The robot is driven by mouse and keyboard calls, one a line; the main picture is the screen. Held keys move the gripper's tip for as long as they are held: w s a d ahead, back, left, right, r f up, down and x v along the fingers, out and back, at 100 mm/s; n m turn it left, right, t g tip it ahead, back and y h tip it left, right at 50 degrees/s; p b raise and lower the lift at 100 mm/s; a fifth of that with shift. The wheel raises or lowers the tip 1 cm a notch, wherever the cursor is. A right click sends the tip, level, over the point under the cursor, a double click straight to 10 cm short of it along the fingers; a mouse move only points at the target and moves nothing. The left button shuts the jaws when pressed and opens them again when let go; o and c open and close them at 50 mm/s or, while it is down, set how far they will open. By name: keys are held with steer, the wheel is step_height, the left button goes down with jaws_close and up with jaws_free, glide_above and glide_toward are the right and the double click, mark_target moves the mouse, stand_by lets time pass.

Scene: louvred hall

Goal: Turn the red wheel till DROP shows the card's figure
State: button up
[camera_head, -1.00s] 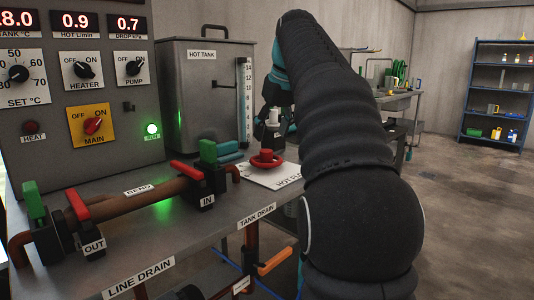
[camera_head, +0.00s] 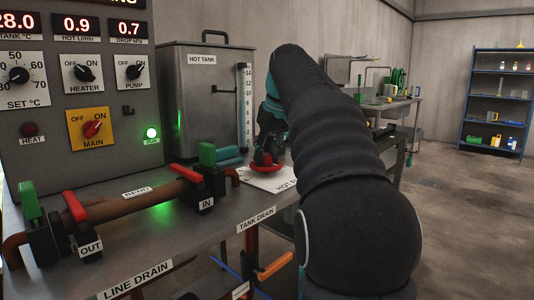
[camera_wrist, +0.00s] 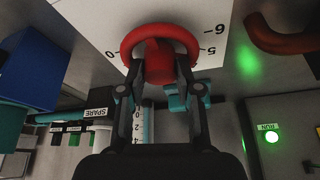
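The red wheel (camera_head: 267,163) sits on a white dial plate (camera_head: 262,180) lettered "HOT FL…" on the bench beside the hot tank. In the wrist view the red wheel (camera_wrist: 160,42) is close, with the figures 0, 5 and 6 on the plate around it. My gripper (camera_wrist: 162,75) is down at the wheel, one finger on each side of its red hub. Whether the fingers press on the hub I cannot tell. The DROP display (camera_head: 128,28) reads 0.7. I cannot make out a card with a figure.
The hot tank (camera_head: 200,105) with its level scale stands behind the wheel. A brown pipe (camera_head: 145,200) with red and green levers runs along the bench at left. The HOT display (camera_head: 76,26) reads 0.9. An orange lever (camera_head: 274,266) projects below the bench edge.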

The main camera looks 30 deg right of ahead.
steer(key=shift+n+p, duration=0.3)
steer(key=shift+p, duration=0.1)
jaws_close()
steer(key=shift+r+n+y+p, duration=0.1)
steer(key=shift+n+y+p, duration=0.2)
steer(key=shift+n+p, duration=0.3)
steer(key=shift+d+n+g+y+p, duration=0.1)
steer(key=shift+n+g+y+p, duration=0.25)
steer(key=shift+n, duration=0.45)
steer(key=n+y, duration=0.1)
steer(key=n, duration=0.1)
steer(key=shift+n, duration=0.3)
steer(key=shift+w+n+g+y, duration=0.1)
steer(key=shift+n+g+y, duration=0.45)
steer(key=shift+n, duration=1.35)
steer(key=shift+f, duration=0.2)
steer(key=o, duration=1.1)
jaws_free()
